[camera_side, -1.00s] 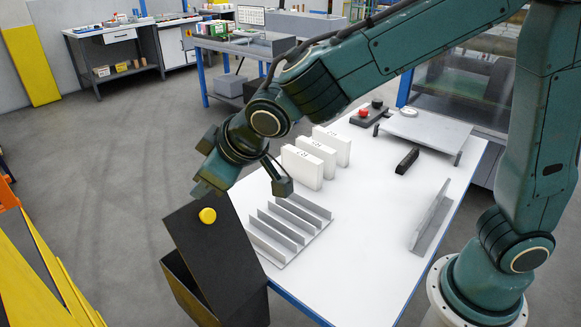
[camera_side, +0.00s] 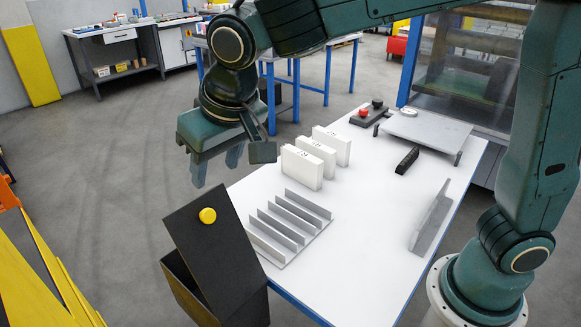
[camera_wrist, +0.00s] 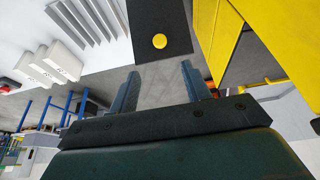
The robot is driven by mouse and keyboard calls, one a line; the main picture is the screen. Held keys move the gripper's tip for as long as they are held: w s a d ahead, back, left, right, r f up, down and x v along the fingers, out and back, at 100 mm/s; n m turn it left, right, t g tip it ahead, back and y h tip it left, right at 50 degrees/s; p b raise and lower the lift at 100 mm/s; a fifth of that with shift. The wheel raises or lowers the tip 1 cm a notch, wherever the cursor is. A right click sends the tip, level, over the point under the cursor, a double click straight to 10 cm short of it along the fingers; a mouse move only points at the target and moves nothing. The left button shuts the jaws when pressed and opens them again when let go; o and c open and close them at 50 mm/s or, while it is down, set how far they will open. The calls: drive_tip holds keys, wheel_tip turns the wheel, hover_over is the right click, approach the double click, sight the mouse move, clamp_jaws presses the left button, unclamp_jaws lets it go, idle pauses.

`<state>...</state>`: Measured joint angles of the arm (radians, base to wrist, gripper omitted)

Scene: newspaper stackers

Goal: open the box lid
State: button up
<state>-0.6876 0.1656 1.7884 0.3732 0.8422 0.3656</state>
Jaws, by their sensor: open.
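The black box (camera_side: 181,279) stands at the near left corner of the table. Its black lid (camera_side: 208,245) is raised at a steep tilt, with a dark gap showing beneath it at the left. A round yellow knob (camera_side: 207,215) sits near the lid's upper edge. My gripper (camera_side: 216,172) is open and empty, above and apart from the knob, with its fingers pointing down. In the wrist view, the knob (camera_wrist: 159,41) and lid (camera_wrist: 152,19) show beyond the two spread fingers (camera_wrist: 160,82). The inside of the box is mostly hidden.
A yellow structure (camera_side: 45,275) stands left of the box. The table's middle is clear.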

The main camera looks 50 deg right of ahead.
sight(209, 214)
drive_tip(key=x, duration=1.3)
drive_tip(key=shift+f, duration=0.25)
drive_tip(key=shift+c, duration=0.5)
clamp_jaws()
